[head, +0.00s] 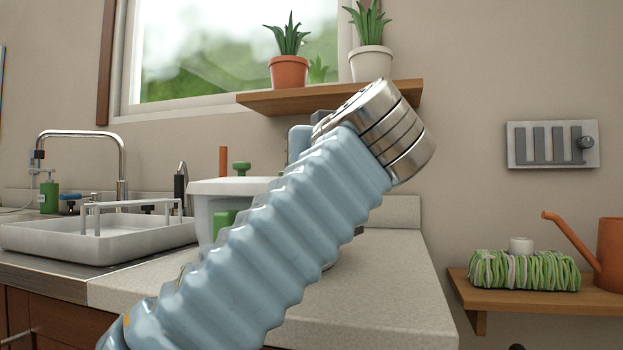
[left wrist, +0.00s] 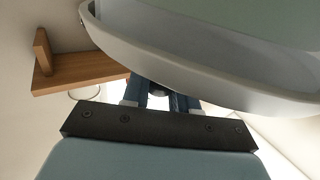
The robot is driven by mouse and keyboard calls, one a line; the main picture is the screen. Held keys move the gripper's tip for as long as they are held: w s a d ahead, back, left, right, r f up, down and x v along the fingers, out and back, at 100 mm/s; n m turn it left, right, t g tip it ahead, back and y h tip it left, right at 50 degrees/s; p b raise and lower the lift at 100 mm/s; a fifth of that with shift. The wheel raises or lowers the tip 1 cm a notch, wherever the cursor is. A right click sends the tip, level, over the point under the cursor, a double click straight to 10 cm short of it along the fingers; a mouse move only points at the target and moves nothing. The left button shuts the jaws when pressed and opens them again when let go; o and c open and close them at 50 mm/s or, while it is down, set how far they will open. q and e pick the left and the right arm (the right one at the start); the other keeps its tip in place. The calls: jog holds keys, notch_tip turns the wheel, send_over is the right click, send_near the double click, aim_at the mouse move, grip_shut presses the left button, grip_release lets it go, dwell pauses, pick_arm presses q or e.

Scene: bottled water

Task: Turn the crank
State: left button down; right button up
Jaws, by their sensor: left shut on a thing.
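A white tub-shaped device (head: 205,205) with green parts and a green knob (head: 241,168) stands on the counter. My blue ribbed left arm crosses in front of it in the head view and hides its right side, and the crank cannot be made out there. In the left wrist view the device's pale curved rim (left wrist: 190,75) fills the top, close to my left gripper (left wrist: 160,100). Its two blue fingers are close together, shut on a small dark thing that seems to be the crank's handle, mostly hidden. My right gripper is out of view.
The counter (head: 385,290) is clear right of my arm. A white sink (head: 100,245) with a tall faucet is at left. A wooden shelf (head: 300,102) with two potted plants hangs above. A lower shelf (head: 540,302) at right holds a green bundle and an orange watering can.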

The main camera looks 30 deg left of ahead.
pick_arm(q)
jog(key=shift+s+f+m, duration=0.1)
jog(key=shift+m, duration=0.2)
jog(key=shift+t+h, duration=0.3)
jog(key=shift+h, duration=0.1)
jog(key=c, duration=0.9)
grip_release()
jog(key=shift+s+d+b, duration=0.25)
jog(key=shift+b, duration=0.15)
jog(key=b+v, duration=0.2)
jog(key=v, duration=1.1)
